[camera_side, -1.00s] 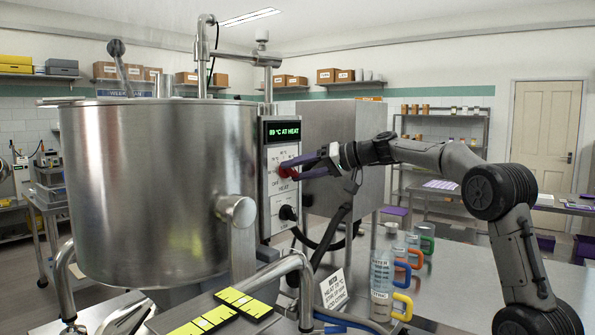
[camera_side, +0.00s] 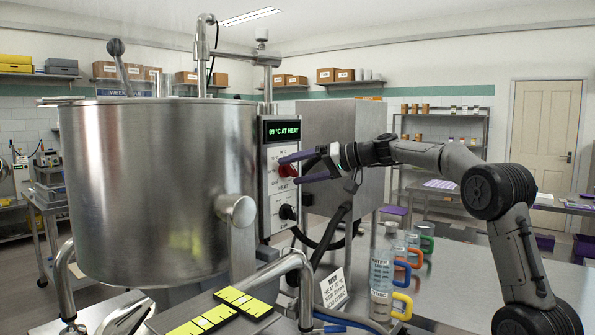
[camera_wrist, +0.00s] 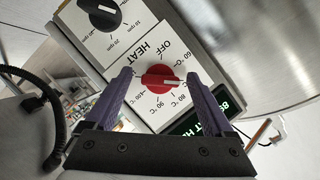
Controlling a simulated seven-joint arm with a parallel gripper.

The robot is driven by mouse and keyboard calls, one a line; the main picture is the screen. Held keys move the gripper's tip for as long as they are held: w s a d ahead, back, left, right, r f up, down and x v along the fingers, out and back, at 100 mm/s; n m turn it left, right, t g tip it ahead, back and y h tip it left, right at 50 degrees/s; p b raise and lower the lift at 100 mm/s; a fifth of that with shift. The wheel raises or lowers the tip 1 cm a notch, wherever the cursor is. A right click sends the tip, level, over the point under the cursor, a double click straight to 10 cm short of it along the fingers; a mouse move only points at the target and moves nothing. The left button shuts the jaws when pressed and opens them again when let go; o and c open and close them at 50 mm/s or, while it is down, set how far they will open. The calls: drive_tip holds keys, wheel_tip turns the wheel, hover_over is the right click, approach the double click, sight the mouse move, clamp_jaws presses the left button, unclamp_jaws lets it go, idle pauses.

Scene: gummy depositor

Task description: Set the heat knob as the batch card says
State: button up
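The red heat knob (camera_side: 287,171) is on the white HEAT panel (camera_side: 281,158) of the control box. In the wrist view the knob (camera_wrist: 160,78) has a white bar lying almost level, between OFF/60 °C above and 90 °C below; labels at its right are partly hidden by a finger. My gripper (camera_side: 288,170) is open, its purple fingers on either side of the knob with gaps; it also shows in the wrist view (camera_wrist: 159,74). The green display (camera_side: 282,131) seems to read 85 °C AT HEAT. The batch card (camera_side: 334,289) stands on the table; its HEAT figure is too small to read surely.
A black stir knob (camera_side: 287,212) is below the heat knob. The big steel kettle (camera_side: 150,190) is close at the left. Bottles with coloured handles (camera_side: 383,270) stand on the steel table below my arm.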

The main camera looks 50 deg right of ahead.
drive_tip(key=v, duration=1.4)
drive_tip(key=shift+w, duration=0.1)
drive_tip(key=a+r+n+g+y, duration=0.2)
drive_tip(key=a+n+y, duration=0.15)
drive_tip(key=a, duration=1.05)
drive_tip(key=s+a+f+n+g, duration=0.35)
drive_tip(key=s+a+f, duration=0.55)
drive_tip(key=a, duration=0.3)
drive_tip(key=s+a+f+g+h, duration=0.1)
drive_tip(key=s+f+g+h, duration=0.25)
drive_tip(key=s+f, duration=0.75)
drive_tip(key=s+d+f+h, duration=0.3)
drive_tip(key=d+f, duration=0.3)
drive_tip(key=f, duration=0.4)
drive_tip(key=shift+s+f+m+h, duration=0.2)
drive_tip(key=shift+f+m+h, duration=0.1)
drive_tip(key=shift+h, duration=0.2)
